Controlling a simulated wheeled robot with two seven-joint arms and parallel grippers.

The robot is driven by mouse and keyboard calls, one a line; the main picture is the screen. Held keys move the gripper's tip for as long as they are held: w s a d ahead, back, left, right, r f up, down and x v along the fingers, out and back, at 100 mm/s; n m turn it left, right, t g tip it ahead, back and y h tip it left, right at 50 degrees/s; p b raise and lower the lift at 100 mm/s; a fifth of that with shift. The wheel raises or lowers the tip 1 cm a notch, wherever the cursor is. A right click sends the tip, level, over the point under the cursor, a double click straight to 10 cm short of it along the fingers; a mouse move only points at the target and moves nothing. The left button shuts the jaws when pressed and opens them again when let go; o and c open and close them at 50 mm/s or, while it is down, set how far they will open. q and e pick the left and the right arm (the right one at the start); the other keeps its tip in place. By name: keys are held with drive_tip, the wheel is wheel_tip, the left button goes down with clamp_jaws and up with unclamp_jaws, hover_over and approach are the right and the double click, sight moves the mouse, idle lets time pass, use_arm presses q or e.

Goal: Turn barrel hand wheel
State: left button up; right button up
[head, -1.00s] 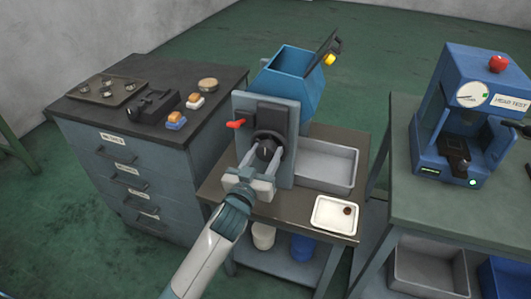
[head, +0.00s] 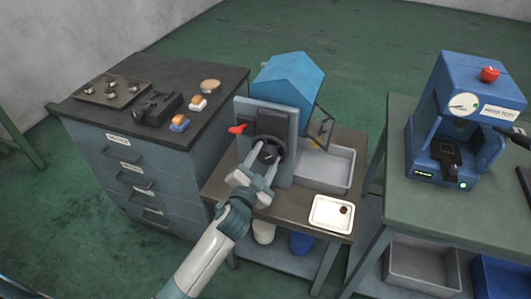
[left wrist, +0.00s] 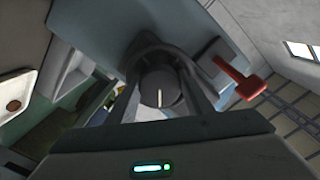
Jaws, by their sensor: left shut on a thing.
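The dark hand wheel (head: 277,137) is on the grey front plate (head: 240,112) of the barrel machine on the low bench. The blue barrel (head: 288,78) behind it has its closed side up, and its dark-framed lid (head: 322,128) hangs open at the right. My left gripper (head: 267,163) is shut on the hand wheel. In the left wrist view, its fingers (left wrist: 162,100) lie on either side of the hub (left wrist: 160,87), and part of the wheel rim is hidden. A red handle (head: 238,129) sticks out left of the wheel. My right gripper is not clearly visible.
A grey bin (head: 325,182) sits under the barrel, and a white tray (head: 322,218) with a small brown thing stands in front. A dark-topped drawer cabinet (head: 150,160) is left. A blue press (head: 465,120) stands on the right bench.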

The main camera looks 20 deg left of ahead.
use_arm(q)
drive_tip(key=m+p, duration=0.1)
drive_tip(key=m, duration=0.2)
drive_tip(key=shift+r+m, duration=0.15)
drive_tip(key=shift+m, duration=0.15)
drive_tip(key=shift+m+p, duration=0.75)
drive_tip(key=shift+m, duration=0.75)
drive_tip(key=o, duration=1)
drive_tip(key=shift+o, duration=0.2)
drive_tip(key=s+b, duration=0.4)
drive_tip(key=s, duration=1.3)
drive_tip(key=shift+s+a, duration=0.2)
drive_tip(key=shift+a, duration=0.1)
